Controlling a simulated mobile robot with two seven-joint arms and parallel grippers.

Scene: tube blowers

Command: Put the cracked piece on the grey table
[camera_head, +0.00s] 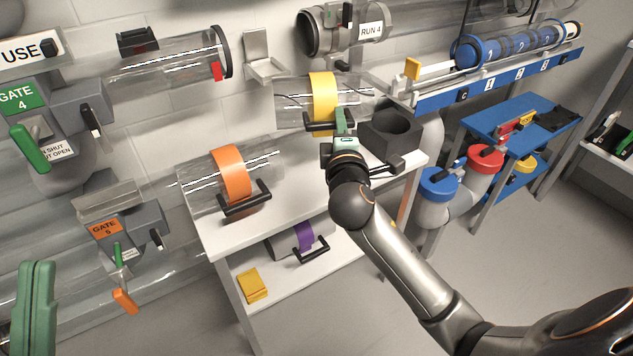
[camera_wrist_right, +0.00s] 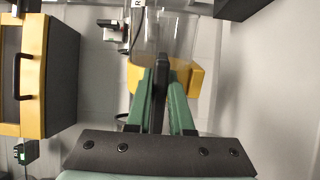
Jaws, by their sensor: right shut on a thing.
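The cracked piece, a clear tube with a yellow band (camera_head: 323,95) and a black handle, shows dark crack lines at its left end in the head view. My right gripper (camera_head: 343,128) is shut on its black handle; the handle shows between the green fingers in the right wrist view (camera_wrist_right: 160,88). The tube lies level at the back of a pale grey table (camera_head: 290,200); I cannot tell whether it touches anything below. My left gripper (camera_head: 36,295) shows as green fingers at the lower left edge, with nothing visible in it; its opening is unclear.
An orange-banded clear tube (camera_head: 231,172) stands on the table's left; a dark block with a round hole (camera_head: 390,134) is at its right. A purple-banded piece (camera_head: 305,238) and a yellow box (camera_head: 252,285) are on the lower shelf. A blue table (camera_head: 510,117) stands right.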

